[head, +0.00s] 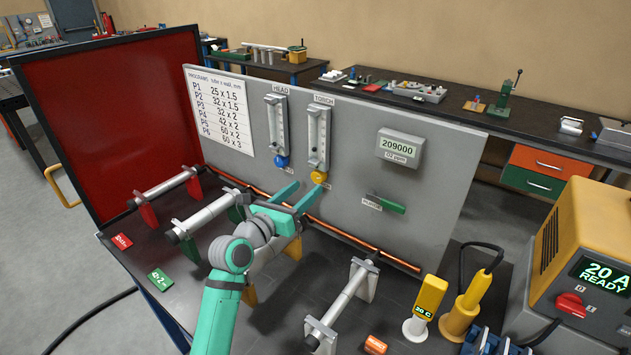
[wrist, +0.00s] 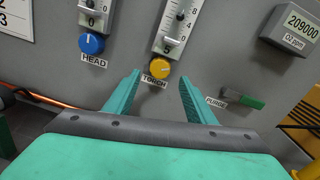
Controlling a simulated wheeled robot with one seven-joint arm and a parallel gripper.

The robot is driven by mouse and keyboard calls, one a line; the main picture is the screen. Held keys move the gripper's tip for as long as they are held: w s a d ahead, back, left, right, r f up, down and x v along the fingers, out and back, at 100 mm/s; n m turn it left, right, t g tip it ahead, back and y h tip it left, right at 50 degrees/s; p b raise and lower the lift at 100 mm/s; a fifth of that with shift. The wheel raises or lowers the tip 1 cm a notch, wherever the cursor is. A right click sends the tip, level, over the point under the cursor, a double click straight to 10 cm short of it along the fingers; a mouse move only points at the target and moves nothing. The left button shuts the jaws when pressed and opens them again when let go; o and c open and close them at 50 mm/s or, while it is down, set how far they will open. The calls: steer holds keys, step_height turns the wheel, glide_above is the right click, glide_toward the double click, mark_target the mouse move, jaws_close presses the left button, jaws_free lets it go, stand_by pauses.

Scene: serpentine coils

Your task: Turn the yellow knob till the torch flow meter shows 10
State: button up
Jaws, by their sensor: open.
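The yellow knob (head: 318,177) sits under the torch flow meter (head: 318,138) on the grey upright panel. In the wrist view the yellow knob (wrist: 160,69) is just beyond and between my fingertips, above the TORCH label (wrist: 155,80). My gripper (head: 302,195) is open and empty, its two green fingers pointing at the panel; it also shows in the wrist view (wrist: 160,82). The fingers look apart from the knob. The lower end of the torch meter's tube (wrist: 174,30) shows in the wrist view; its reading is too small to tell.
The head flow meter (head: 277,125) with a blue knob (head: 281,162) stands to the left. A green purge lever (head: 388,204) and an oxygen display (head: 401,147) reading 209000 are to the right. Tubes in clamps (head: 343,300) and a copper pipe (head: 370,244) lie below the panel.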

mark_target(316, 179)
steer(key=x, duration=0.6)
steer(key=c, duration=1)
steer(key=shift+c, duration=0.2)
